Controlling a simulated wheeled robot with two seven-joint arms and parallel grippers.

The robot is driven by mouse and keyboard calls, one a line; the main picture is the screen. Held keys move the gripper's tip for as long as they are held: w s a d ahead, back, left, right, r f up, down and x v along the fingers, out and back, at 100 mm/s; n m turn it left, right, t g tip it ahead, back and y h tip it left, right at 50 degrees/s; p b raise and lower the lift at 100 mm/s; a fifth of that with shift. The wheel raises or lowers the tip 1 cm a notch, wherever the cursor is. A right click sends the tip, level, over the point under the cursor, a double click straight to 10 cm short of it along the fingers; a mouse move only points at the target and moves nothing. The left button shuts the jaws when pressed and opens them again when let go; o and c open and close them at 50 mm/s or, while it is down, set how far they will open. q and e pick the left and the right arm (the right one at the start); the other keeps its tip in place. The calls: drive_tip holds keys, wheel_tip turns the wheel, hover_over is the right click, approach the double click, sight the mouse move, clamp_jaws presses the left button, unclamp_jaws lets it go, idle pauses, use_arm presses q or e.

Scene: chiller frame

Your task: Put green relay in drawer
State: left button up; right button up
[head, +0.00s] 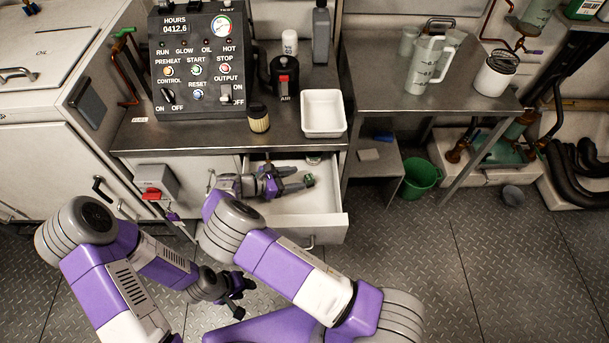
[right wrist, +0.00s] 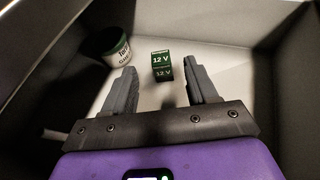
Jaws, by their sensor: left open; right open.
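The green relay (right wrist: 162,66), a small block marked 12 V, is inside the open drawer (head: 333,218). My right gripper (head: 291,180) is open inside the drawer. In the right wrist view its fingers (right wrist: 163,82) are spread to either side of the relay, with visible space between them and it. The relay seems to rest on the pale drawer floor. My left gripper (head: 238,291) is open and empty, low in front of the cabinet above the floor.
A white tray (head: 323,132), a filter (head: 258,124) and a control panel (head: 200,60) are on the counter above. A green bucket (head: 421,177) stands on the floor at right.

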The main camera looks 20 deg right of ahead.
drive_tip(key=v, duration=0.6)
drive_tip(key=shift+a+r+p, duration=0.15)
drive_tip(key=shift+a+p, duration=0.2)
